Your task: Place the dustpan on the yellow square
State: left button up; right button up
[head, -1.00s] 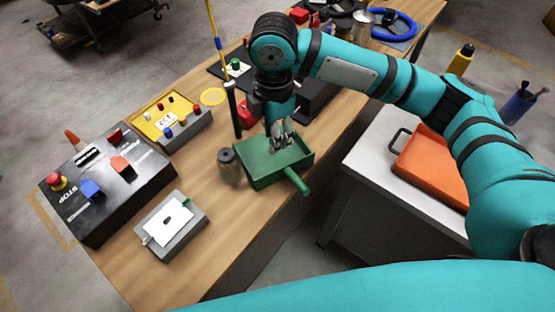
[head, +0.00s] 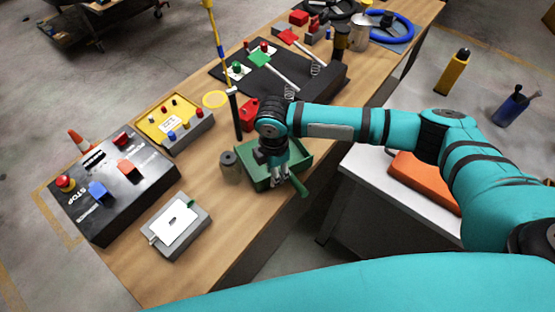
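The green dustpan (head: 301,158) lies on the wooden workbench, its tray open upward and its short handle pointing to the lower right, over the bench's front edge. My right gripper (head: 279,180) points down over the near part of the tray, close to the base of the handle. Its arm hides the middle of the tray. I cannot tell whether its fingers are apart or touch the dustpan. Yellow tape lines (head: 45,205) on the floor at the far left form a corner of what may be the yellow square; the bench hides the rest. My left gripper is not in view.
A dark metal cylinder (head: 230,166) stands just left of the dustpan. A grey box (head: 177,226) and a black STOP panel (head: 112,190) are left.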

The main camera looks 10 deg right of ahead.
jog(key=shift+w+f, duration=0.1)
jog(key=shift+f, duration=1.25)
grip_shut()
